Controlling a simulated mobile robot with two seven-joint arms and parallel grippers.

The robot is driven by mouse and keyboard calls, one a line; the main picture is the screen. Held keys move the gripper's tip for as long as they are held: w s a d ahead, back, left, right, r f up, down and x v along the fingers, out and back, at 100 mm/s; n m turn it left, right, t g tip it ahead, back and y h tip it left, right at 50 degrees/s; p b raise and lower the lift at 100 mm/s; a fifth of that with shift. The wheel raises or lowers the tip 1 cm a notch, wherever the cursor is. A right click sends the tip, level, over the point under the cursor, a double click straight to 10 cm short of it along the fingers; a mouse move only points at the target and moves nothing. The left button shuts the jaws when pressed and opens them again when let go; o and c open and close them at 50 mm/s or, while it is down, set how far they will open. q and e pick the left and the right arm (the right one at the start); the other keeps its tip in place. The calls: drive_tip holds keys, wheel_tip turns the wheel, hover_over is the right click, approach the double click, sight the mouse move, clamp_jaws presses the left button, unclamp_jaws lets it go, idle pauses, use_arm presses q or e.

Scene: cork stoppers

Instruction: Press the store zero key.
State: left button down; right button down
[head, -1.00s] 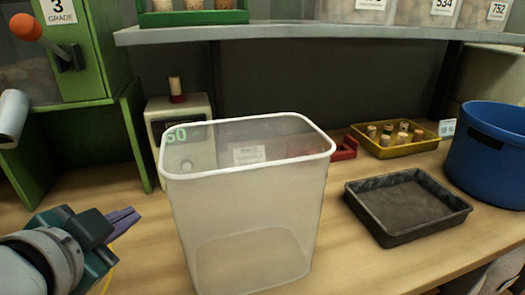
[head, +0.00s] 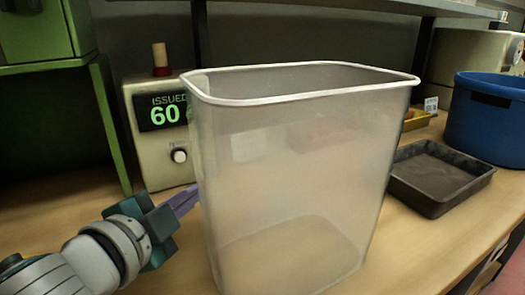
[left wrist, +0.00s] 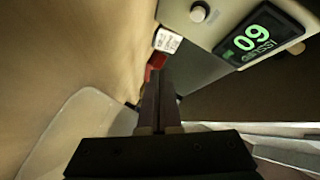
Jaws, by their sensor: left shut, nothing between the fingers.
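No key that I can read as store zero shows. My left gripper (head: 186,200) is shut and empty, low in front of the box, with its purple fingertips close to the bin's left wall. In the left wrist view the shut fingers (left wrist: 158,105) point toward a red object (left wrist: 155,64), with the display (left wrist: 260,36) and knob (left wrist: 198,13) above right. My right gripper is not in view.
The tall clear bin (head: 300,100) fills the middle and hides part of the box. A black tray (head: 440,180) and blue tub (head: 490,130) are on the right. A green stand (head: 115,140) is at left.

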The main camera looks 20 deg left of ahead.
sight(180, 157)
use_arm(q)
drive_tip(key=shift+w+a, duration=0.1)
drive_tip(key=shift+w+a+b, duration=0.35)
drive_tip(key=shift+w+a, duration=1.05)
drive_tip(key=shift+a, duration=0.25)
drive_tip(key=shift+w+a+b, duration=0.3)
drive_tip(key=shift+w+a, duration=1.05)
drive_tip(key=shift+a, duration=0.3)
drive_tip(key=shift+w+a, duration=0.1)
drive_tip(key=shift+w+a, duration=0.2)
drive_tip(key=shift+a, duration=0.05)
drive_tip(key=shift+w+a, duration=0.25)
drive_tip(key=shift+a, duration=0.05)
drive_tip(key=shift+s+d, duration=0.1)
idle(0.6)
drive_tip(key=shift+s+d, duration=0.25)
drive_tip(key=shift+d, duration=0.05)
drive_tip(key=shift+s+d, duration=0.2)
drive_tip(key=shift+d, duration=0.05)
